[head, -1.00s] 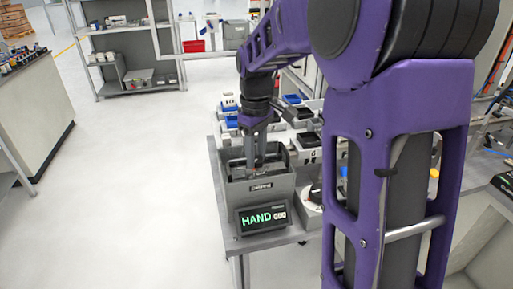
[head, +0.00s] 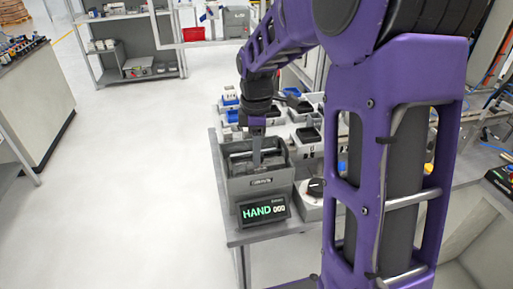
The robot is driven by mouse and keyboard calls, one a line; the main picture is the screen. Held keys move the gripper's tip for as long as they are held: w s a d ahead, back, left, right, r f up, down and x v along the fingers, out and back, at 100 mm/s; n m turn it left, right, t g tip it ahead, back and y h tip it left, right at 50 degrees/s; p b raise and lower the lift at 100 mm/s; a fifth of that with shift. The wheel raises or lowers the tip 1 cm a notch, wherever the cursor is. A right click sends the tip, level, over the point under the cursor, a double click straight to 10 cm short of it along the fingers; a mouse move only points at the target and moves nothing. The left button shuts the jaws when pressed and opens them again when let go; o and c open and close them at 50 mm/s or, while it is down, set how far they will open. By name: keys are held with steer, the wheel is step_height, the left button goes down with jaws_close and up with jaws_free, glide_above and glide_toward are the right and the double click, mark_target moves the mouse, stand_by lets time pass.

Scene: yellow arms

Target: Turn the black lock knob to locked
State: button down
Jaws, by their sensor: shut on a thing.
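My gripper (head: 257,162) reaches down into an open grey box (head: 258,187) on the bench. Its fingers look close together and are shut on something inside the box. The box wall and the small scale hide what they hold, so I cannot tell whether it is the lock knob. A black knob (head: 316,187) sits on a pale housing just right of the box, clear of my gripper. I cannot read any lock marking on it.
A dark display (head: 263,211) reading HAND in green stands before the box. Several small bins, including a blue one (head: 231,116), sit behind it. Shelves (head: 130,60) stand at the back left. The floor (head: 140,190) left of the bench is clear.

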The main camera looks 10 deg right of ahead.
stand_by(0.3)
steer(key=c, duration=0.5)
jaws_free()
step_height(320, 180, up, 18)
steer(key=shift+f, duration=0.25)
